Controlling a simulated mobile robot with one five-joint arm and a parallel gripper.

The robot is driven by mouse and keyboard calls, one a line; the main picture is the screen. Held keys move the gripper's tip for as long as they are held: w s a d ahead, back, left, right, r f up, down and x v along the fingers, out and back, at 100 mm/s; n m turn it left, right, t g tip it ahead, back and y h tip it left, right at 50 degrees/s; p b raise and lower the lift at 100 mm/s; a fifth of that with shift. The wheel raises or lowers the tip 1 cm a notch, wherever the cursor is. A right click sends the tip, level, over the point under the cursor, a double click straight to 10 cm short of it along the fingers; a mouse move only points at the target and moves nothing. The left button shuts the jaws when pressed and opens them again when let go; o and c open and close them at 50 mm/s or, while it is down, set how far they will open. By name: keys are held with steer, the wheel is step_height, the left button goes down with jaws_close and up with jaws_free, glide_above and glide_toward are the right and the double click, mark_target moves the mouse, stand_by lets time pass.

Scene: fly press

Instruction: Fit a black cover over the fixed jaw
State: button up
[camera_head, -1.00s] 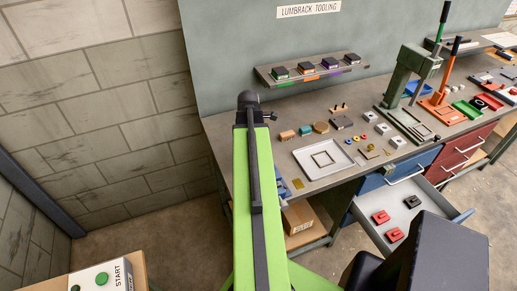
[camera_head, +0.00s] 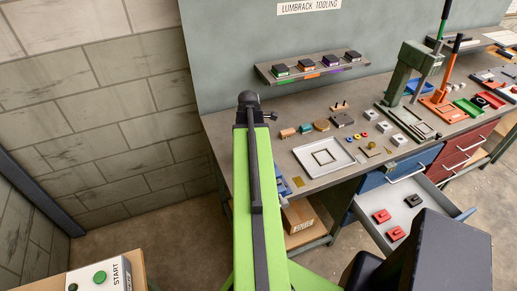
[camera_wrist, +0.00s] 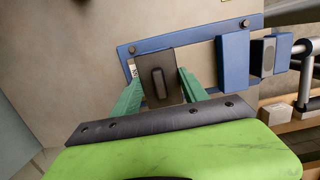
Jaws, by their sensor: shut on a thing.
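A dark cover (camera_wrist: 152,62) with a raised oblong grip on top is held between the two green fingers of my gripper (camera_wrist: 160,88) in the wrist view. It lies over the left part of a blue bolted vise plate (camera_wrist: 195,32). An upright blue block (camera_wrist: 232,62) stands on the plate to the right of the cover, with a gap between. A blue block with a grey face (camera_wrist: 264,55) is further right. What lies under the cover is hidden, so I cannot tell whether it is seated on a jaw. In the head view my arm hides the gripper.
The vise shows partly at the bench's left end (camera_head: 284,187). An open drawer (camera_head: 371,234) holds two red pieces and one black piece (camera_head: 413,200). A shallow pale tray (camera_head: 316,165), small parts and a green press (camera_head: 398,75) stand on the bench. A shelf (camera_head: 268,77) holds several dark-topped blocks.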

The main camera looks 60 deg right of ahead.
steer(key=o, duration=1.5)
steer(key=shift+r, duration=0.1)
steer(key=r+p, duration=0.5)
steer(key=w+a+r+p, duration=0.1)
steer(key=r+p, duration=1.1)
steer(key=shift+w+a, duration=0.15)
steer(key=shift+a, duration=0.2)
